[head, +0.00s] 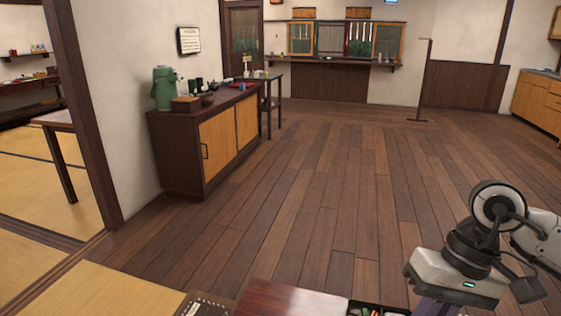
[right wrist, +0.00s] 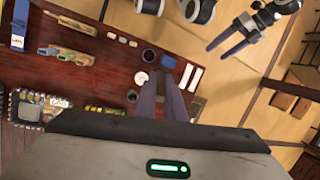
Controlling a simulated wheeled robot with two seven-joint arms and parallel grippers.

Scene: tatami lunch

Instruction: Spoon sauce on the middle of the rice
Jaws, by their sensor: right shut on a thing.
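My right gripper (right wrist: 167,82) is low over the dark red table (right wrist: 70,75) in the right wrist view, its fingers pointing away from the camera. It is shut on a thin thing, seemingly the spoon, mostly hidden between the fingers. My left gripper (right wrist: 226,48) is open and empty at upper right, clear of the table.
Small wooden pieces (right wrist: 65,56), a blue packet (right wrist: 18,25) and pale strips (right wrist: 195,79) lie on the table. In the head view the table (head: 285,300) shows only at the bottom edge. A cabinet with a green flask (head: 164,88) stands far off; the wood floor is open.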

